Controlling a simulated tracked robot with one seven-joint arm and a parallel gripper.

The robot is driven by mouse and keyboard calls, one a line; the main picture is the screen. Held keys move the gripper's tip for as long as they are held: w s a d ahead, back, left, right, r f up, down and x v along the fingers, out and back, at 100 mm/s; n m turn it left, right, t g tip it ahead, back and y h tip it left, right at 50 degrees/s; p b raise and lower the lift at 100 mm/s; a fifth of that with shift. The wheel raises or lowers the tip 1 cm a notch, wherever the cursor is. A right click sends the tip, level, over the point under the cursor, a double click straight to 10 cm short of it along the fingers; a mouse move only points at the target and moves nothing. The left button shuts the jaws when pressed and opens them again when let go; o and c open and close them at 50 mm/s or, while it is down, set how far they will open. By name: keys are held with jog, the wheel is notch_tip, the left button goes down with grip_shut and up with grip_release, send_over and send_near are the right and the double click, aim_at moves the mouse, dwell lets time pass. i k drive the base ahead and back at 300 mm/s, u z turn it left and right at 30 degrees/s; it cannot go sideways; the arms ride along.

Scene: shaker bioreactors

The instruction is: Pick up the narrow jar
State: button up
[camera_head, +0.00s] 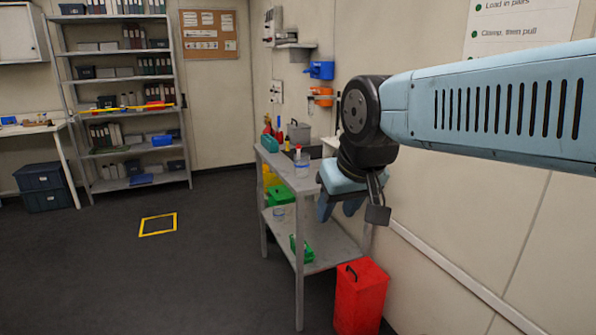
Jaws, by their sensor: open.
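A small clear jar (302,170) stands on the grey bench top (285,168), near its front end. A slim upright piece with a red top (298,150) shows at the jar's far side; I cannot tell whether they are one object. A second clear container (279,214) stands on the lower shelf. I cannot tell for sure which is the narrow jar. My gripper (339,210) hangs at the bench's right side, pointing down, open and apart from the jar. The arm hides part of the bench's right end.
A red bin (360,297) stands on the floor by the bench's front right leg. Several bottles and a grey box (298,132) crowd the bench's far end. Green items (301,248) lie on the lower shelf. The wall is close on the right; the floor left is clear.

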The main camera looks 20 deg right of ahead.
aim_at(300, 159)
jog(key=i, duration=0.55)
jog(key=u, duration=0.15)
jog(key=k, duration=0.5)
jog(key=u, duration=0.55)
jog(key=i, duration=1.2)
jog(key=z, duration=0.05)
